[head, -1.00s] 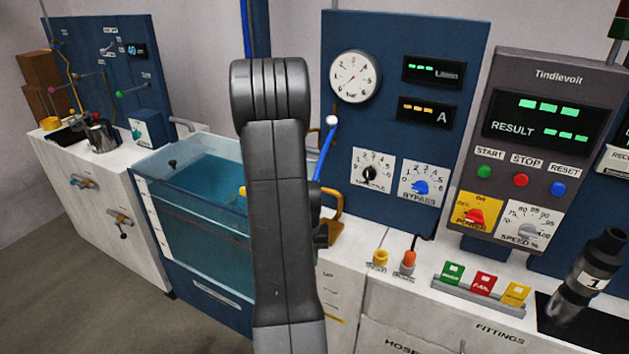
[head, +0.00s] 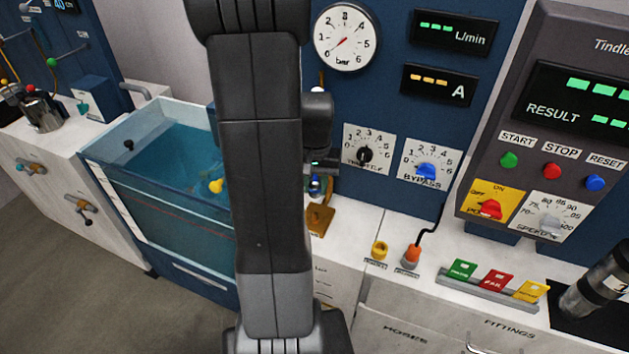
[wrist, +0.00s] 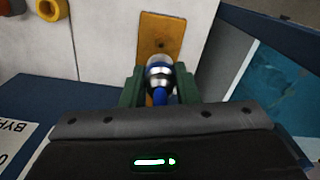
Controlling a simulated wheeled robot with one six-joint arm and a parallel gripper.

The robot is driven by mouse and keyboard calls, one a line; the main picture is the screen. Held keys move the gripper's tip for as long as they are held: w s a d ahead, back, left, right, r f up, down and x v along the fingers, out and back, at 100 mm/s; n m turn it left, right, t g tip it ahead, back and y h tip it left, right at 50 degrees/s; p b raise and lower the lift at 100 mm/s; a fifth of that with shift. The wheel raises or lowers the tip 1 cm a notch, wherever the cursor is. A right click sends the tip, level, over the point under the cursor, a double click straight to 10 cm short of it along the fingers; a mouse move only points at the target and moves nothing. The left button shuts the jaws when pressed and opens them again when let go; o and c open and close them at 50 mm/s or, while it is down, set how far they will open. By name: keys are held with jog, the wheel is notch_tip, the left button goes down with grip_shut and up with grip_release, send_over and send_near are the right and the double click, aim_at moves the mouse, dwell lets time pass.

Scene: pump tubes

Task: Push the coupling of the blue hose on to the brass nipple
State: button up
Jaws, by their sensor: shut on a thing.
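My gripper (wrist: 160,78) is shut on the silver coupling (wrist: 160,66) of the blue hose, with one dark green finger on each side. The coupling has a blue band. A short piece of the blue hose (wrist: 160,97) shows on the near side of it. In the head view the coupling (head: 316,186) shows just right of my arm, above a brass-coloured plate (head: 319,221). The plate (wrist: 160,28) lies behind the coupling in the wrist view. I cannot make out the brass nipple, so I cannot tell whether the coupling touches it.
A water tank (head: 150,200) stands left of my arm. The blue panel with a gauge (head: 345,38) and two dials rises behind. A yellow fitting (head: 379,250) and an orange fitting (head: 412,254) stand on the white bench to the right.

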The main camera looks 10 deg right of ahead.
jog(key=shift+f, duration=0.15)
jog(key=b, duration=0.5)
send_over(315, 212)
jog(key=shift+f, duration=2.8)
jog(key=shift+s+f+b, duration=0.1)
jog(key=shift+f+b, duration=1.2)
jog(key=shift+f, duration=0.4)
jog(key=o, duration=1.1)
jog(key=shift+r, duration=0.1)
notch_tip(315, 212, up, 14)
jog(key=shift+f, duration=0.15)
jog(key=shift+f, duration=0.15)
